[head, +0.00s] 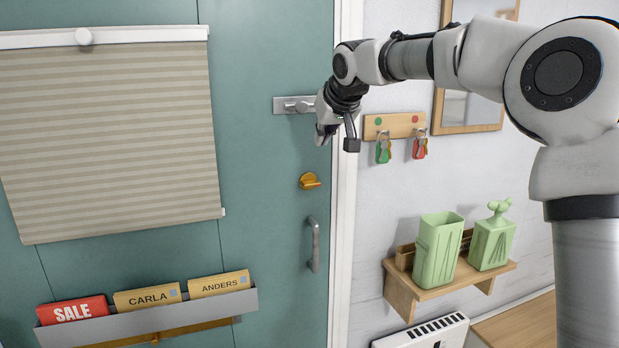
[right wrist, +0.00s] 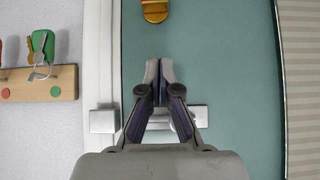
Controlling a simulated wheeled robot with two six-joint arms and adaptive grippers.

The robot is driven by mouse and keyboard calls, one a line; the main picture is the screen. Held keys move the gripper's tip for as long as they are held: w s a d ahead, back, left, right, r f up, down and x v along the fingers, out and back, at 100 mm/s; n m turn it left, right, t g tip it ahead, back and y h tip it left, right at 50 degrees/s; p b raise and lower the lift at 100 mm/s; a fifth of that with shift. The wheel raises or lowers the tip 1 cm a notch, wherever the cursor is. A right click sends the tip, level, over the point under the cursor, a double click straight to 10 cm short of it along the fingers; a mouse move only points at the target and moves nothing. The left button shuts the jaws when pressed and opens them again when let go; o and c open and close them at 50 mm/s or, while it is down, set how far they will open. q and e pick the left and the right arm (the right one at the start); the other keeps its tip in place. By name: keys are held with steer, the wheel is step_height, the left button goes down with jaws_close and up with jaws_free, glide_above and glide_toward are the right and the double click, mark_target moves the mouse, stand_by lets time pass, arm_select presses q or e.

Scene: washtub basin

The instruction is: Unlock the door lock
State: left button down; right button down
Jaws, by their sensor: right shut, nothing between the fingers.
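The teal door (head: 265,60) carries a silver slide latch (head: 285,105) near its right edge and a gold turn knob (head: 309,181) below it. My right gripper (head: 323,138) is shut and empty, in front of the latch's right part and hiding it. In the right wrist view my shut fingertips (right wrist: 159,70) point toward the door between the latch (right wrist: 198,115) and the gold knob (right wrist: 155,11). The latch's middle is hidden behind the fingers there. I cannot tell whether the fingers touch it. My left gripper is not in view.
A grey door handle (head: 314,245) sits below the knob. A wooden key rack (head: 395,125) with two key sets hangs right of the white door frame (head: 346,200). A wooden shelf (head: 450,280) holds green containers. A blind (head: 110,130) and card holder (head: 150,320) are on the left.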

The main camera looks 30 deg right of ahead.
steer(key=a, duration=0.1)
steer(key=p, duration=0.3)
glide_above(305, 182)
steer(key=s, duration=0.3)
steer(key=f, duration=0.6)
steer(key=shift+w+a+f, duration=0.25)
steer(key=shift+a+f, duration=0.05)
step_height(305, 182, down, 3)
steer(key=shift+w+f, duration=0.1)
steer(key=shift+d+f, duration=0.15)
steer(key=shift+f, duration=0.5)
